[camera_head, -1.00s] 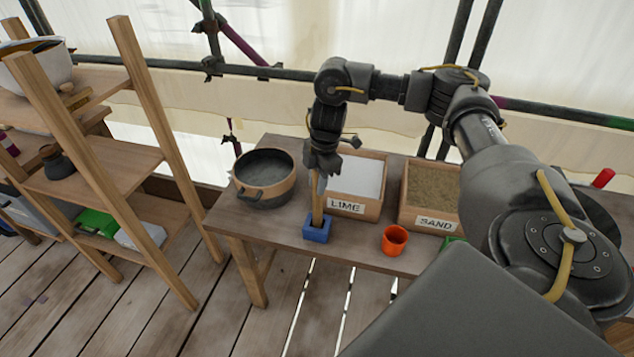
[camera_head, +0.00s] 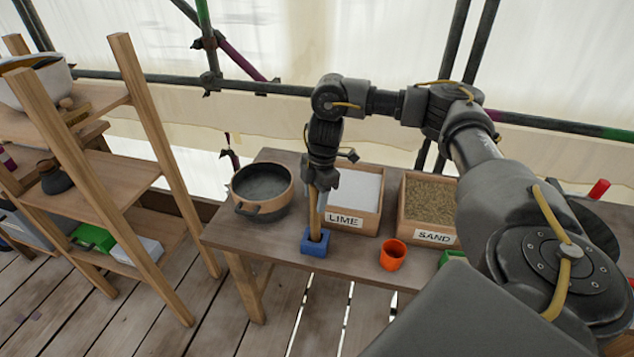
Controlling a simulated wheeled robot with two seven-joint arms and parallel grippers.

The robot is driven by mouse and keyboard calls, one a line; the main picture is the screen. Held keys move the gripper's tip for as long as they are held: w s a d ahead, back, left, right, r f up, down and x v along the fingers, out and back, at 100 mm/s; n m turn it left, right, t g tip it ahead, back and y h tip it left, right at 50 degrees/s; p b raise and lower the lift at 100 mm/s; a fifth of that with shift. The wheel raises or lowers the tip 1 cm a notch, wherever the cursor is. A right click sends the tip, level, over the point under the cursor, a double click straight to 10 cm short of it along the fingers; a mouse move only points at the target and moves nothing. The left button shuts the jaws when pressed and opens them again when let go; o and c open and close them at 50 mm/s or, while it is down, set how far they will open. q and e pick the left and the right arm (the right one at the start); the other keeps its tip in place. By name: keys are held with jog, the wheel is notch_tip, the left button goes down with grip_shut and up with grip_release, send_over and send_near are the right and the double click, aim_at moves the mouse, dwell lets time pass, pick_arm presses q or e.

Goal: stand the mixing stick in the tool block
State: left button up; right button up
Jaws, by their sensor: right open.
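The mixing stick (camera_head: 315,220) is a wooden stick that stands close to upright with its lower end in the blue tool block (camera_head: 314,243). The block sits at the front edge of the wooden table, left of the orange cup. My right gripper (camera_head: 321,191) is open around the upper part of the stick, pointing down from above. The stick's top is hidden by the gripper. My left gripper is not in view.
A dark pot (camera_head: 263,190) stands on the table at the left. A lime box (camera_head: 356,195) and a sand box (camera_head: 428,205) stand behind the orange cup (camera_head: 392,254). A wooden shelf (camera_head: 110,185) stands left of the table. Scaffold poles run behind.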

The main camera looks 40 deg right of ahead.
notch_tip(320, 180, up, 12)
jog(key=d+p, duration=0.1)
jog(key=shift+s+d+f+p, duration=0.15)
jog(key=shift+d+p, duration=0.2)
